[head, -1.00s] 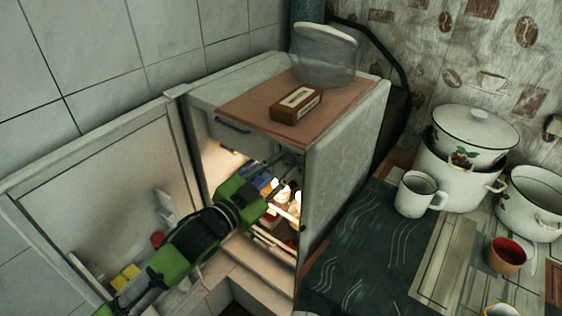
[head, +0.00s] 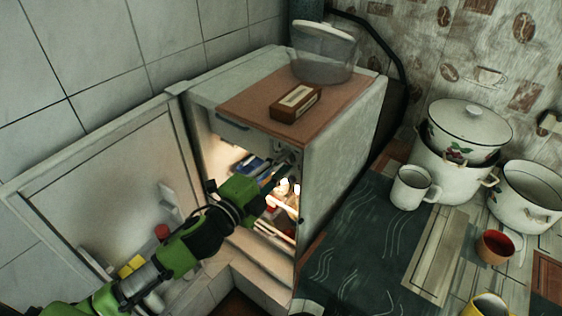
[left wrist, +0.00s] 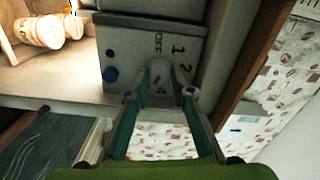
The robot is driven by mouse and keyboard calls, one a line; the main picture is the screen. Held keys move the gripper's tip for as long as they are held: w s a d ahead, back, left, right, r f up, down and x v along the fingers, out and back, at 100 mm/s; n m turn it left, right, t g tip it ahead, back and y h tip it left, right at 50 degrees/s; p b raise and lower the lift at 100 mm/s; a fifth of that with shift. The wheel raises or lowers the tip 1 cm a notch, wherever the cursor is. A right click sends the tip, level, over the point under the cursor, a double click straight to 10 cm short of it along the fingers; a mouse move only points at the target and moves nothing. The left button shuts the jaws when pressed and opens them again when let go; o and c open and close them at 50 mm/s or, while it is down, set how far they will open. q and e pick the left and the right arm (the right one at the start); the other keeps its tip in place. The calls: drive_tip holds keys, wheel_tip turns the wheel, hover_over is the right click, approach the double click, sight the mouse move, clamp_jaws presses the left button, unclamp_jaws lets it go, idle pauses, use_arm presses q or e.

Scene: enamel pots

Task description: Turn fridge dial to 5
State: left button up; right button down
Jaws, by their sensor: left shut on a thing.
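The fridge (head: 345,150) stands open in the head view, lit inside. Its pale control panel (left wrist: 125,45) shows in the left wrist view with OFF, 1 and 2 printed around the dial, tilted in the picture. The round dial (left wrist: 162,72) has a small red mark and lies between the fingers of my left gripper (left wrist: 165,82), which is shut on it. Which number the dial points to I cannot tell. In the head view the left gripper (head: 283,172) reaches into the upper right of the fridge opening. My right gripper is out of view.
The open fridge door (head: 100,185) stands to the left of my arm. Bottles (left wrist: 40,32) sit inside the fridge near the panel. A brown box (head: 296,103) and a clear-sided pot (head: 322,62) stand on top. Enamel pots (head: 462,150) and mugs stand on the table at right.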

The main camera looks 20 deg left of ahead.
use_arm(q)
drive_tip(key=shift+m, duration=1.1)
drive_tip(key=o, duration=1.1)
drive_tip(key=shift+s+a+f, duration=0.1)
drive_tip(key=shift+s+f, duration=0.05)
drive_tip(key=shift+s, duration=0.15)
drive_tip(key=v, duration=1.1)
drive_tip(key=shift+s, duration=0.15)
